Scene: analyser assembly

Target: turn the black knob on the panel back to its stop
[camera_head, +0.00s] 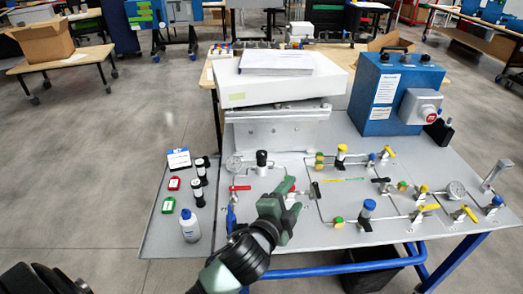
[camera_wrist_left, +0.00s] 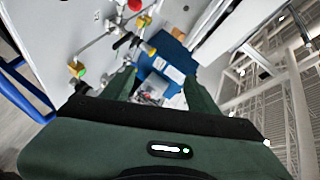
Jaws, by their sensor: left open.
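A black upright knob (camera_head: 262,158) stands on the grey panel (camera_head: 285,235), right of a round gauge. Several smaller black handles also sit on the panel, one of them (camera_head: 316,190) just right of my gripper. My left gripper (camera_head: 290,194) is over the panel's front middle, in front of and a little right of the upright knob, apart from it. In the left wrist view its two green fingers (camera_wrist_left: 162,92) are spread with nothing held between them. A black part (camera_wrist_left: 148,49) shows beyond the fingers there; I cannot tell which handle it is. My right gripper is not in view.
A blue box (camera_head: 395,90) with a grey red-buttoned unit stands at the back right. Yellow-handled valves (camera_head: 341,152) and pipes crowd the right. A white cabinet (camera_head: 275,85) stands behind.

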